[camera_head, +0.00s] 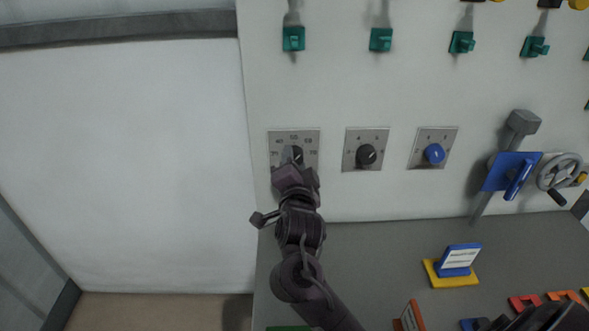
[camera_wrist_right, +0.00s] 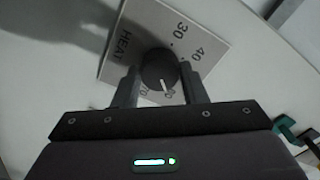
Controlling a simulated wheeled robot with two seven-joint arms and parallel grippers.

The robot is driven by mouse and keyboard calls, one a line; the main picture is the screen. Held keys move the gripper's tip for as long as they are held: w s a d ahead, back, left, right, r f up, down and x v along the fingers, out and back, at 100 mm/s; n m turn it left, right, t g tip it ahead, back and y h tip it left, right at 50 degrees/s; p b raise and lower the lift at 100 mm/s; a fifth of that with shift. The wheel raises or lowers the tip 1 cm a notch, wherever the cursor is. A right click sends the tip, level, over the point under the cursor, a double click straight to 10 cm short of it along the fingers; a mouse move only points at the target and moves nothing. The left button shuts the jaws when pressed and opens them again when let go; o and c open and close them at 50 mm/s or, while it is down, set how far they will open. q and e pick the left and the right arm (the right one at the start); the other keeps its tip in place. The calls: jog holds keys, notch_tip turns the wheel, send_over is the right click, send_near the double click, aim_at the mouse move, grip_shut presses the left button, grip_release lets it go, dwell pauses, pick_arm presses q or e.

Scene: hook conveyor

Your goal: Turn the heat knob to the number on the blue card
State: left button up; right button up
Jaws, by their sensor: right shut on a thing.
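The heat knob (camera_wrist_right: 160,70) is a round dark knob with a white pointer line on a grey plate (camera_wrist_right: 112,68) lettered HEAT. My right gripper (camera_wrist_right: 163,85) has its fingers on either side of the knob, shut on it. The pointer aims down in the wrist view, toward a partly hidden number beside the 70. In the head view my right gripper (camera_head: 295,168) covers the lower part of the left dial plate (camera_head: 310,137). The blue card (camera_head: 461,257) stands on a yellow base on the grey counter; its print is too small to read.
A black knob (camera_head: 366,154) and a blue knob (camera_head: 434,154) sit on plates to the right. A blue lever plate (camera_head: 512,172) and a handwheel (camera_head: 560,171) stick out farther right. Teal hooks (camera_head: 293,38) hang above. The counter (camera_head: 370,250) is clear left of the card.

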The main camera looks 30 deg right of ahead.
jog(key=shift+m, duration=0.4)
jog(key=o, duration=1)
jog(key=shift+c, duration=0.2)
jog(key=b+v, duration=0.1)
jog(key=v, duration=0.6)
jog(key=shift+s+b, duration=0.35)
jog(key=shift+s, duration=0.05)
jog(key=shift+a, duration=0.2)
